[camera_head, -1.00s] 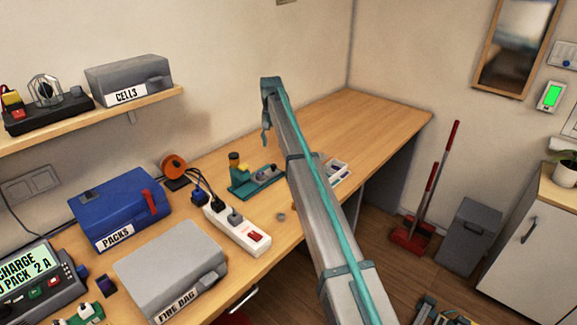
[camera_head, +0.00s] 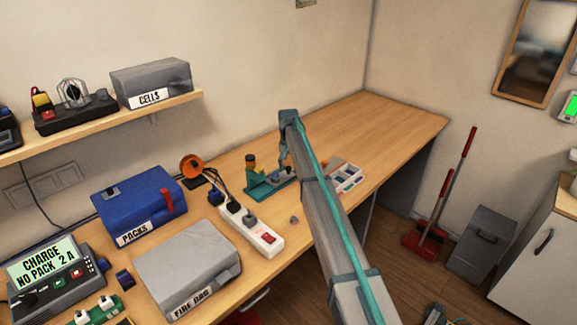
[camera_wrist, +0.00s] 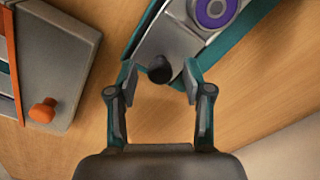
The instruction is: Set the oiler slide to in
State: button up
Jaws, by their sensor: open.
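The oiler seems to be the teal-based device (camera_head: 258,188) on the bench, with a dark-capped upright part at its left end. In the wrist view its teal-edged grey body (camera_wrist: 175,38) runs diagonally, with a purple round part (camera_wrist: 212,11) on it. A dark round knob (camera_wrist: 160,71) stands at its near end. My gripper (camera_wrist: 160,92) is open, its two fingers on either side of the knob with gaps. I cannot tell whether they are down level with it. In the head view my arm hides part of the device, and the slide's setting cannot be read.
In the wrist view a grey case with an orange knob (camera_wrist: 42,112) is at left. On the bench, a white power strip (camera_head: 252,230), an orange reel (camera_head: 193,167) and a compartment tray (camera_head: 347,177) are near the oiler. The bench's far right end (camera_head: 385,120) is clear.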

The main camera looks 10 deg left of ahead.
aim_at(272, 177)
grip_shut()
jog(key=shift+s, duration=0.1)
jog(key=s+a, duration=0.1)
jog(key=s, duration=0.1)
jog(key=s+a+b, duration=0.1)
jog(key=s+a, duration=0.3)
jog(key=shift+s+a, duration=0.25)
jog(key=shift+s, duration=0.1)
grip_release()
jog(key=shift+s+a, duration=0.1)
jog(key=shift+a, duration=0.05)
